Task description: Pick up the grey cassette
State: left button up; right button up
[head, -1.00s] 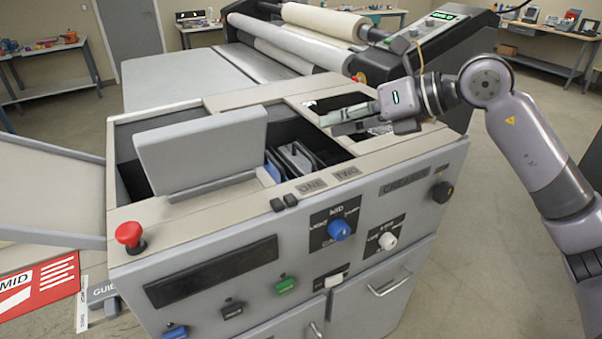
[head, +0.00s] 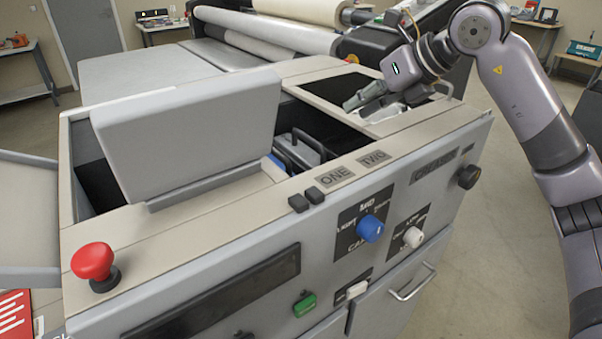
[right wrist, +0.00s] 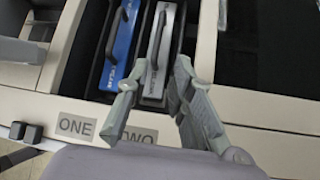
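The grey cassette (right wrist: 158,60) stands in the open bay of the machine, with a black handle along its top. It is beside the blue cassette (right wrist: 122,42), to its right in the right wrist view. In the head view the grey cassette (head: 297,153) is partly hidden by the raised lid and bay edge. My right gripper (right wrist: 155,76) is open, with its fingers apart and nothing between them. In the head view it (head: 362,104) is above the machine top, to the right of the cassettes. My left gripper is not in view.
A raised grey lid (head: 190,135) stands left of the cassettes. Labels ONE (head: 335,177) and TWO (head: 374,158) mark the front rim. A red mushroom button (head: 93,262) sticks up at the front left corner. A dark opening (head: 338,89) lies right of the bay.

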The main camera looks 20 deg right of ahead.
aim_at(311, 138)
jog(key=p+x, duration=0.3)
jog(key=x, duration=0.9)
jog(key=shift+w+a+f, duration=0.1)
jog(key=shift+w+f, duration=0.1)
jog(key=shift+f, duration=0.05)
jog(key=p+x, duration=0.2)
jog(key=x, duration=0.2)
jog(key=shift+a+f, duration=0.2)
jog(key=shift+f, duration=0.05)
jog(key=shift+w+f, duration=0.1)
jog(key=shift+f, duration=0.1)
jog(key=shift+c, duration=0.5)
grip_shut()
jog(key=shift+r, duration=0.15)
